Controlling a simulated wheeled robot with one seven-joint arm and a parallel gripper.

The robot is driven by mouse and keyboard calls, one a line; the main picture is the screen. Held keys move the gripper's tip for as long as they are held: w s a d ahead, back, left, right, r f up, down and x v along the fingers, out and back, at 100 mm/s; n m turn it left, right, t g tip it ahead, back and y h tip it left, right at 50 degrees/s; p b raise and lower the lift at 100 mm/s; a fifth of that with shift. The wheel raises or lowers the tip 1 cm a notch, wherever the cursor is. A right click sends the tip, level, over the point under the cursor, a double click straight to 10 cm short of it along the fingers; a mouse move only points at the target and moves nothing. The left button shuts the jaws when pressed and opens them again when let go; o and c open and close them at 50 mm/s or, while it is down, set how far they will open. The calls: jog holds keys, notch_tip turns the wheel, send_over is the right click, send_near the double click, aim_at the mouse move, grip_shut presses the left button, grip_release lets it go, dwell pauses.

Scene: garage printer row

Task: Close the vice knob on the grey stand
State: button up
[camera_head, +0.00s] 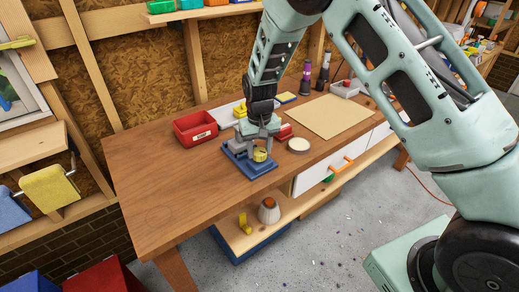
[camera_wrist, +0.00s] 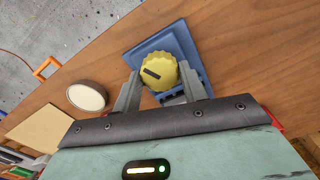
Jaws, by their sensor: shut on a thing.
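The yellow ridged knob (camera_wrist: 158,71) with a dark bar mark on its face sits on a blue base (camera_wrist: 186,38). In the head view the knob (camera_head: 260,155) shows at the front of a small grey vice stand (camera_head: 238,146) on that blue base (camera_head: 255,168), on the wooden bench. My gripper (camera_wrist: 161,80) is over the knob, with one grey finger on each side of it, shut on it. In the head view my gripper (camera_head: 262,143) reaches down from above, and its fingers partly hide the stand.
A red bin (camera_head: 195,129) stands left of the vice. A round pale-topped disc (camera_head: 299,145) lies close on its right, and a tan board (camera_head: 328,116) lies farther right. The bench's left part (camera_head: 165,185) is clear. An orange drawer handle (camera_head: 343,165) is below the front edge.

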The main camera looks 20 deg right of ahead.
aim_at(260, 151)
jog(key=m, duration=0.6)
jog(key=shift+w+r, duration=0.1)
jog(key=m+p, duration=0.1)
jog(key=m, duration=0.4)
jog(key=shift+m, duration=0.4)
jog(key=o, duration=1)
notch_tip(260, 151, up, 17)
jog(key=b, duration=0.3)
jog(key=shift+r, duration=0.15)
